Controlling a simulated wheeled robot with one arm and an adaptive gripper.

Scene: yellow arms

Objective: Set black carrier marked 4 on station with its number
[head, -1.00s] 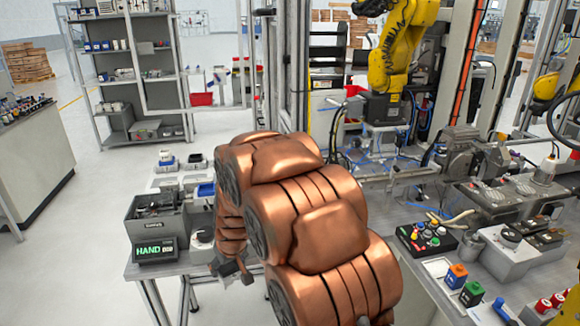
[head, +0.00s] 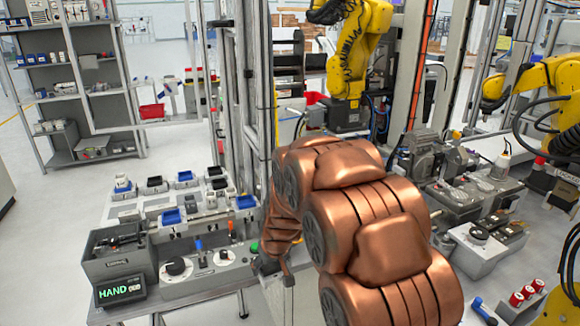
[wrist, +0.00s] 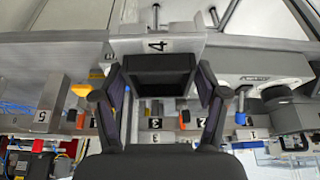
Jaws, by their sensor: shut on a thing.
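In the wrist view my gripper (wrist: 160,92) has one dark finger on each side of a black carrier (wrist: 158,72). It is shut on the carrier. A 4 shows on a light grey face (wrist: 186,44) just above the carrier; I cannot tell whether that face belongs to the carrier or to a station.
The table (head: 205,300) bears a grey bin (head: 105,265), a HAND display (head: 120,290), a knob panel (head: 215,262), blue trays (head: 172,216) and several small carriers at the back. A yellow robot arm (head: 350,55) stands behind.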

